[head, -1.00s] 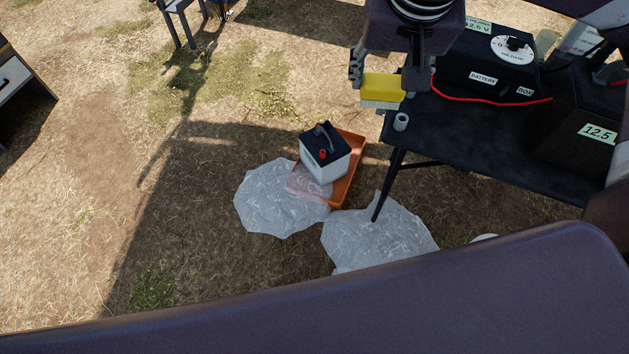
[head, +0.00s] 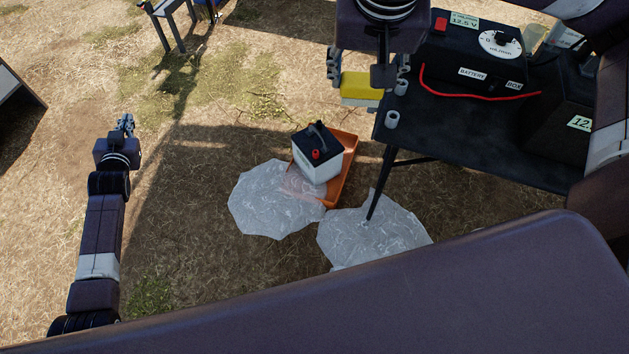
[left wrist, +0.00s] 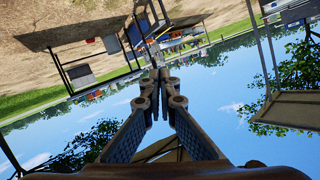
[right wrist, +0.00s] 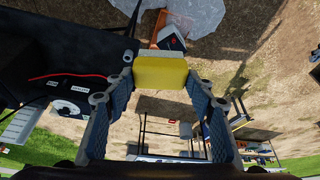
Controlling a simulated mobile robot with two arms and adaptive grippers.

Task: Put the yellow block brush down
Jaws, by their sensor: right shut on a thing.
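The yellow block brush (head: 360,86) is held in my right gripper (head: 366,80), its pale bristle side facing down. It shows between the fingertips in the right wrist view (right wrist: 160,71). In the head view the brush appears just left of the black table's (head: 460,150) left edge; its height relative to the tabletop is hard to tell. My left gripper (head: 126,122) is over the bare ground at the left, far from the brush. Its fingers meet in the left wrist view (left wrist: 160,78), with nothing seen between them.
A small grey cylinder (head: 391,120) stands near the table's left edge. A battery box (head: 475,60) with a red cable sits behind it. On the ground are an orange tray (head: 347,168), a black and white battery (head: 316,160) and clear plastic sheets (head: 265,205).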

